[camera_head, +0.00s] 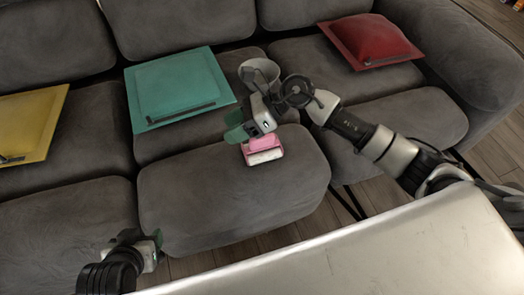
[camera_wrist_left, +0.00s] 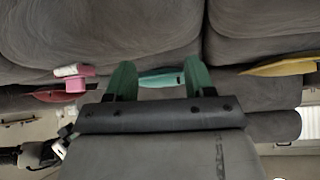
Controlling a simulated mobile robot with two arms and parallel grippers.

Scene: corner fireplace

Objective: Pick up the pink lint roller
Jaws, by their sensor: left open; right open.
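The pink lint roller (camera_head: 263,152), with a white roll along its near side, lies on the front grey cushion of the sofa in the head view. It also shows at the left in the left wrist view (camera_wrist_left: 76,84). My right gripper (camera_head: 237,126) is open, with green fingers, just behind and left of the roller. It looks empty; whether it touches the roller I cannot tell. My left gripper (camera_head: 150,238) is low at the left, in front of the sofa and well away from the roller. Its two green fingers (camera_wrist_left: 158,80) are apart with nothing held.
The grey sofa (camera_head: 190,210) fills most of the head view. A teal cushion (camera_head: 178,85), a yellow cushion (camera_head: 28,122) and a red cushion (camera_head: 372,40) lie on it. A pale flat surface (camera_head: 350,260) spans the lower right. The front seat left of the roller is clear.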

